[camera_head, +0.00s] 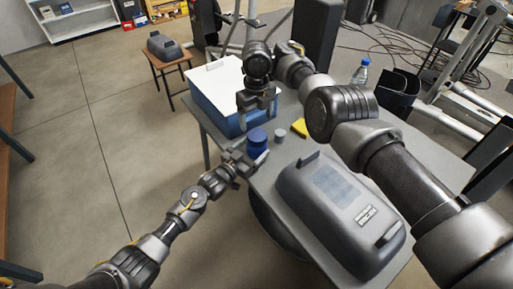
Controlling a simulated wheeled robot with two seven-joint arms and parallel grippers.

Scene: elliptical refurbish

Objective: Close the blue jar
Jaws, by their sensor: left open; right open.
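The blue jar (257,137) stands upright on the grey table near its left edge. Whether its top is open or covered is too small to tell. My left gripper (248,157) is open just in front of the jar, with its fingers close to the jar's lower part; contact is unclear. My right gripper (258,112) is open and points down above and behind the jar, beside the blue box. A small grey cylinder (280,134) stands just right of the jar; I cannot tell whether it is a lid.
A blue box with a white top (217,86) stands at the table's back left. A yellow item (300,128) lies right of the jar. A large grey case (340,215) fills the front of the table. A water bottle (361,73) and black bins (398,93) stand at the back right.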

